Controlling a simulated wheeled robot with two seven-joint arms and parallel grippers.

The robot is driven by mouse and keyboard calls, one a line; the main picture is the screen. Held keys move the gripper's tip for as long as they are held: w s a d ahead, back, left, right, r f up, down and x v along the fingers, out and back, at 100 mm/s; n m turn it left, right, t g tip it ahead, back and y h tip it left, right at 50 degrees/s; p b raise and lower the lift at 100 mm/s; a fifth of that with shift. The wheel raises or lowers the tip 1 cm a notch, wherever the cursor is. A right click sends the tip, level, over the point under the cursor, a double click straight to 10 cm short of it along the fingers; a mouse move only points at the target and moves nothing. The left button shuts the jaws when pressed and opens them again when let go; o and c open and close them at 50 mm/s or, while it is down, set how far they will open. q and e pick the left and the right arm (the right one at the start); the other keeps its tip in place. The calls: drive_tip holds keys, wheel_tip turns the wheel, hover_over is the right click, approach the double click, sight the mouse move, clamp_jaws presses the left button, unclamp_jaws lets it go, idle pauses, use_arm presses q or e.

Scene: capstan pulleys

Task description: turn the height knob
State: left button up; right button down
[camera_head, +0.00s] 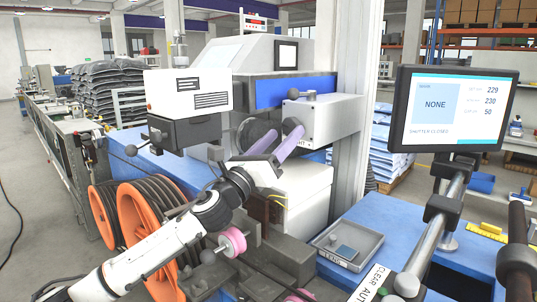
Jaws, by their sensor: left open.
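My left arm comes in from the lower left, and my left gripper (287,131) reaches up and right to a white box (333,117) on the machine. Its two purple-tinted fingers are apart, with their tips close to the box's left face. A dark knob-like part (291,122) shows at the fingertips, partly hidden; it may be the height knob. A label on the box is mostly covered by the fingers. Whether the fingers touch the knob I cannot tell. My right gripper is not in view.
A dark round part (256,138) sits left of the fingers. Orange reels (134,219) and a pink pulley (232,242) lie near my arm. A grey tray (350,262) rests on the blue bench. A monitor (452,108) and a grey post (350,190) stand at the right.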

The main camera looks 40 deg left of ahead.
use_arm(q)
drive_tip(key=b+v, duration=0.1)
drive_tip(key=v, duration=0.4)
drive_tip(key=shift+s+f, duration=0.3)
drive_tip(key=shift+s, duration=0.05)
drive_tip(key=shift+b+v, duration=0.45)
drive_tip(key=shift+v, duration=0.4)
drive_tip(key=shift+r, duration=0.1)
